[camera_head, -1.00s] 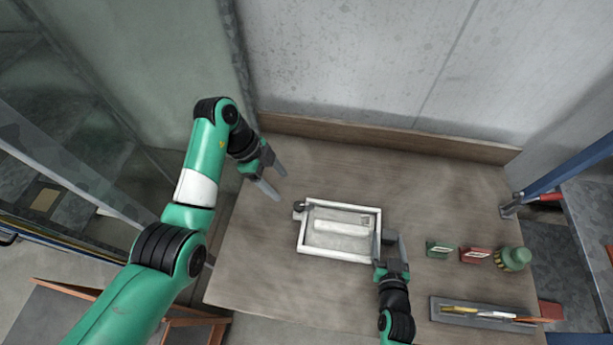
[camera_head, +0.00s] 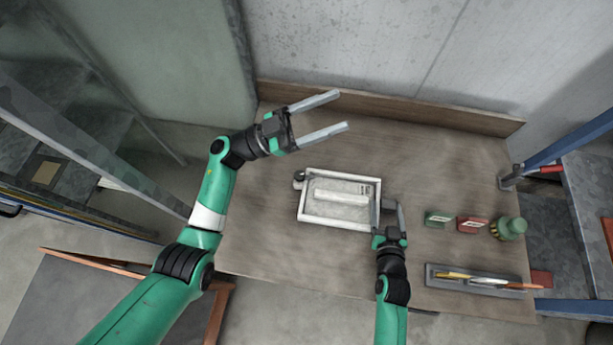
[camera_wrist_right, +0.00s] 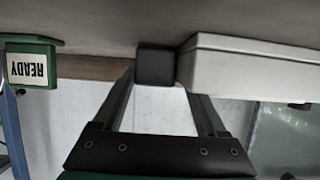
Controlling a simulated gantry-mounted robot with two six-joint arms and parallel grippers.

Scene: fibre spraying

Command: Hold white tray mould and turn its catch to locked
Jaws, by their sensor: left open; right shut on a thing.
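The white tray mould (camera_head: 340,225) lies on the bench, a shallow rectangular frame with a pale bar inside. A small dark fitting (camera_head: 299,179), apparently the catch, sits at its upper left corner; its setting is too small to read. My right gripper (camera_head: 388,208) is at the tray's right wall, shut on the tray's dark side block. The right wrist view shows this block (camera_wrist_right: 155,67) between the fingers, touching the tray wall (camera_wrist_right: 245,70). My left gripper (camera_head: 343,112) is open and empty, its fingers spread above the bench behind the tray, apart from the catch.
To the right stand a green block (camera_head: 437,219), a red block (camera_head: 472,224) and a green-topped jar (camera_head: 509,228). A grey tool tray (camera_head: 432,279) with tools lies at the front right. A wooden board (camera_head: 400,107) edges the back. Bench left of the tray is clear.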

